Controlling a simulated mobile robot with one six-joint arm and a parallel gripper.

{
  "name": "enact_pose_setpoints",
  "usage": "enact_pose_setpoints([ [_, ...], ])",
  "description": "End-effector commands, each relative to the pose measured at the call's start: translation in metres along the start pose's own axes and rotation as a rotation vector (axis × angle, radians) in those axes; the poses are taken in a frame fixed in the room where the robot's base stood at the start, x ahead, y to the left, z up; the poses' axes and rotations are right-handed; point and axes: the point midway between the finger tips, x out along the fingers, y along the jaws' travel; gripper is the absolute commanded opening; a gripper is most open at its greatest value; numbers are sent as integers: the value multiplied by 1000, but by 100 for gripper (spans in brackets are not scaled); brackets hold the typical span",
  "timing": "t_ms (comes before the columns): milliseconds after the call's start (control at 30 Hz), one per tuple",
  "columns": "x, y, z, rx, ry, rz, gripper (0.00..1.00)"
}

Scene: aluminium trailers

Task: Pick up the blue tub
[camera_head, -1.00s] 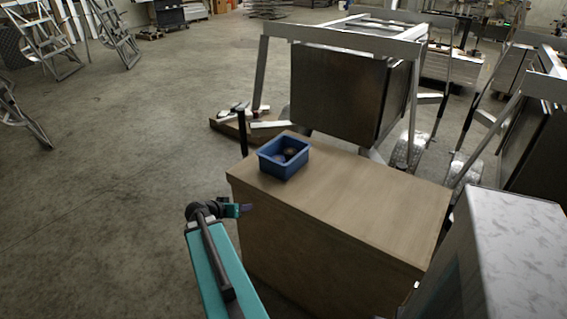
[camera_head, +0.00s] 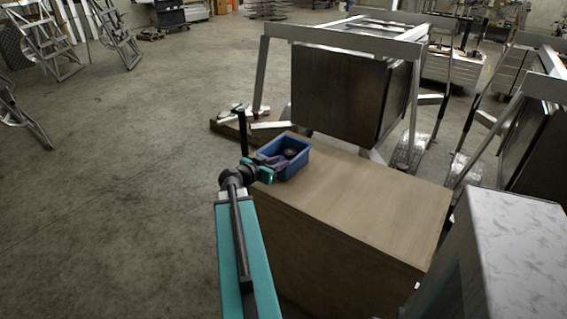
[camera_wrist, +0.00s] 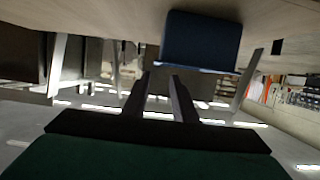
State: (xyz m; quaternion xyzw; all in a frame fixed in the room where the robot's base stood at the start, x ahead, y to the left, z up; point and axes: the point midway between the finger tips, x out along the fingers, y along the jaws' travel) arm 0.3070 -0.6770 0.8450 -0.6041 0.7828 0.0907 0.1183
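The blue tub (camera_head: 294,162) stands upright on the wooden box-shaped table, near its far left corner. Something small and dark lies inside it. My gripper (camera_head: 276,161) is at the tub's left side, at about rim height, and hides part of that wall. In the wrist view the picture is upside down, and the tub (camera_wrist: 203,40) hangs from the top. There my gripper's two dark fingers (camera_wrist: 161,75) stand apart with a gap between them, their tips by the tub's rim. I cannot tell whether they touch it or straddle the wall.
The wooden table's top (camera_head: 365,195) is clear right of the tub. A metal trailer frame with a dark panel (camera_head: 340,92) stands close behind it. A white marbled block (camera_head: 515,235) stands at the front right. Open concrete floor (camera_head: 110,190) lies to the left.

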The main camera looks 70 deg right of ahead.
Motion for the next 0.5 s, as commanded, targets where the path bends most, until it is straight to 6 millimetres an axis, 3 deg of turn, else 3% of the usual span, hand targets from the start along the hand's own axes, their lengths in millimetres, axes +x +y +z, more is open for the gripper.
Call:
enact_pose_setpoints([
  [500,53,0,-1,-2,-1,2,25],
])
